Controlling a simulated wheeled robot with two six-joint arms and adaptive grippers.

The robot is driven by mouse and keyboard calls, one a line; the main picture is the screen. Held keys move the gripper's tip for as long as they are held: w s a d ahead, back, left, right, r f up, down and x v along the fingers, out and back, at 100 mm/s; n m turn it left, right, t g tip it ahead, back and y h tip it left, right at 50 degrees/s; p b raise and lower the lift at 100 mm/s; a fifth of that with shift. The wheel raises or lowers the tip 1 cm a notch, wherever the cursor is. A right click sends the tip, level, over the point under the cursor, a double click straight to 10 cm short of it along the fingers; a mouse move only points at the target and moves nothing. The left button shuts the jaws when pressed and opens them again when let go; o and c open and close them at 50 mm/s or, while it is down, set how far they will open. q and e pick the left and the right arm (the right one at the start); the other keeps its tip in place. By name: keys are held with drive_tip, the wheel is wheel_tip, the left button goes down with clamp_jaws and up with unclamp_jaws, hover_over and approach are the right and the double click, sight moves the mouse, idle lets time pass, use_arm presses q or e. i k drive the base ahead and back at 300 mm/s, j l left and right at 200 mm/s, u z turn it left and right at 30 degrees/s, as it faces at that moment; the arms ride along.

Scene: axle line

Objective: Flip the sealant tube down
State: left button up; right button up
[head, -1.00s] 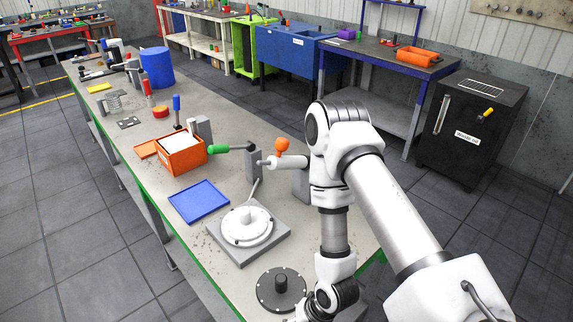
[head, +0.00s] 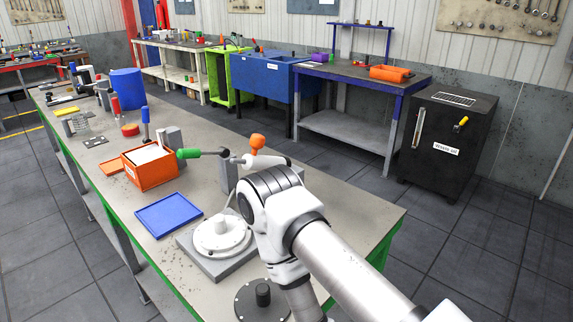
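I cannot tell for sure which thing is the sealant tube. An upright red-topped slim item (head: 115,103) and an upright blue-topped slim item (head: 145,122) stand on the bench (head: 215,118) in the head view, behind and beside the orange bin (head: 150,167). A pale cylinder (head: 262,161) with an orange knob (head: 257,142) lies level at the mid bench, partly behind my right arm. My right arm comes in from the lower right over the near bench; its gripper is out of the picture. My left gripper is also not in view.
A blue tray (head: 168,214), a white disc on a grey plate (head: 222,236) and a dark flange (head: 262,302) lie on the near bench. A green-handled tool (head: 190,153) sits by the bin. A blue drum (head: 127,88) stands farther back. A black cabinet (head: 447,145) stands right.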

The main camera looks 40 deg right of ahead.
sight(252, 161)
drive_tip(key=i+z, duration=0.1)
drive_tip(key=z, duration=0.3)
drive_tip(key=i+j+z, duration=0.1)
drive_tip(key=z, duration=0.25)
drive_tip(key=i+z, duration=0.1)
drive_tip(key=z, duration=0.3)
